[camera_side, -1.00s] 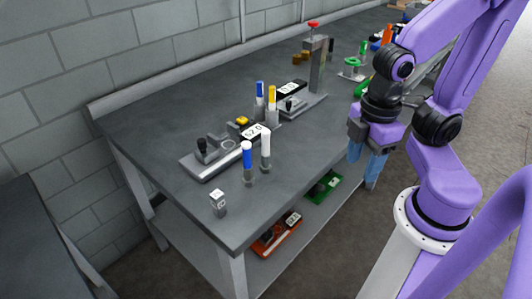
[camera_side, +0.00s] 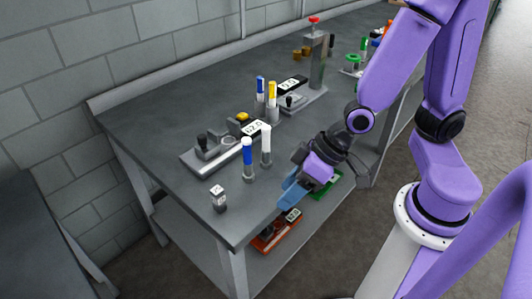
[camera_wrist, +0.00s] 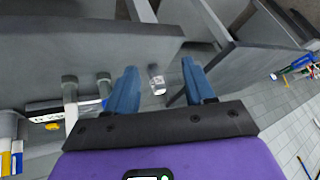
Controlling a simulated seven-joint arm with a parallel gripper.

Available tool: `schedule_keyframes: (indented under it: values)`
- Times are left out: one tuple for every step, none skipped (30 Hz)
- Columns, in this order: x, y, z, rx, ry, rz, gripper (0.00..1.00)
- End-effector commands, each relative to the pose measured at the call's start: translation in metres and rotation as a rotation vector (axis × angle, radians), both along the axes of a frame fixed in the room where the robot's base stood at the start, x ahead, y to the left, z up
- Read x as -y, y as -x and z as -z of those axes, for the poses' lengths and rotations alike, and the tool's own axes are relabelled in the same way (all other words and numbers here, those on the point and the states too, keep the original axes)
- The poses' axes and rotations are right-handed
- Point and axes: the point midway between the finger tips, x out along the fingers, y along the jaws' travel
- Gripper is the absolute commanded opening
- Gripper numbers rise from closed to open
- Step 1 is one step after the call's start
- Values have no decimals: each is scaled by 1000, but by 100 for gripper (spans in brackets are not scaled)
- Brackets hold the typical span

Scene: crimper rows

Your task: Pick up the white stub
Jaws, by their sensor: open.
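The white stub (camera_side: 266,138) stands upright in a small grey holder near the front of the bench, just right of a blue stub (camera_side: 247,151) in a similar holder. In the wrist view the white stub (camera_wrist: 71,112) shows at the left, outside my left finger. My gripper (camera_side: 287,195) has blue fingers, is open and empty, and is in front of the bench's near edge, to the right of and apart from the stub. In the wrist view my gripper (camera_wrist: 159,67) has its fingers spread, with a small labelled block (camera_wrist: 157,84) seen between them.
A crimper (camera_side: 215,160) with a labelled plate sits behind the stubs. Farther back stand another blue stub (camera_side: 260,87), a yellow stub (camera_side: 272,93) and a second crimper. The small labelled block (camera_side: 219,199) is near the front corner. Red and green items lie on the lower shelf.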

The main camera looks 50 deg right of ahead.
Motion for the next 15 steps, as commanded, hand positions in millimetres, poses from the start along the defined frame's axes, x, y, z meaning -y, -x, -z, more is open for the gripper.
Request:
schedule_keyframes:
  values:
    - [3, -12, 8, 32, -7, 64, 53]
    - [5, -19, 10, 59, -16, 104, 53]
    - [9, -30, 14, 96, -24, 155, 53]
    - [12, -37, 16, 126, -29, 195, 53]
    - [17, -45, 18, 157, -32, 232, 53]
    - [23, -55, 21, 202, -33, 282, 53]
    - [29, -62, 22, 237, -31, 319, 53]
    - [35, -68, 23, 272, -28, 355, 53]
    - [44, -77, 24, 322, -22, 400, 53]
    - [51, -82, 25, 360, -16, 432, 53]
    - [58, -87, 24, 397, -9, 460, 53]
    - [67, -93, 23, 446, 1, 495, 53]
    - [73, -97, 23, 481, 8, 518, 53]
    - [79, -100, 22, 513, 17, 539, 53]
    - [86, -104, 20, 553, 26, 561, 53]
